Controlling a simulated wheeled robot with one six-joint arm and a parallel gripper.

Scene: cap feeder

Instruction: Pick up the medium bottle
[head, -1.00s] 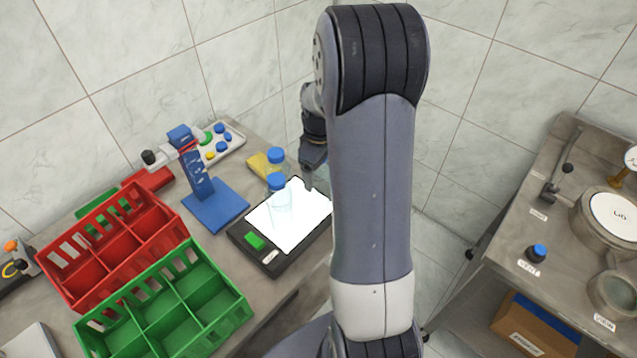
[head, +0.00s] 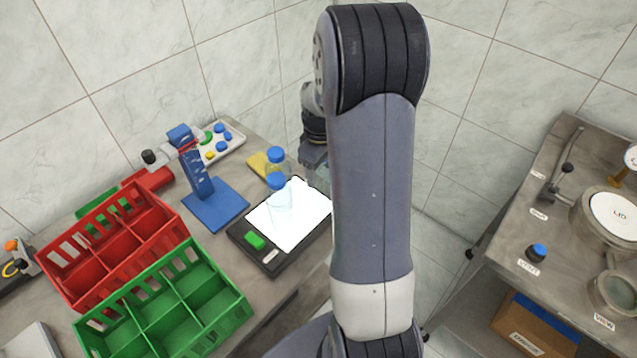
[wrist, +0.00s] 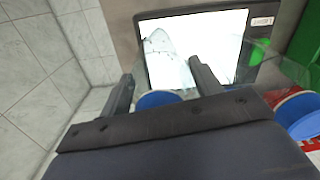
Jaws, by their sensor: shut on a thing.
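In the wrist view my gripper (wrist: 161,72) is shut on a clear bottle with a blue cap (wrist: 157,99), which I take to be the medium bottle. The cap shows between the fingers; most of its body is hidden.
A blue stand (head: 212,205), a red crate (head: 110,240) and a green crate (head: 170,300) are to the left. A tray of caps (head: 220,140) and a yellow item (head: 260,165) lie behind. A second table (head: 510,240) stands at the right.

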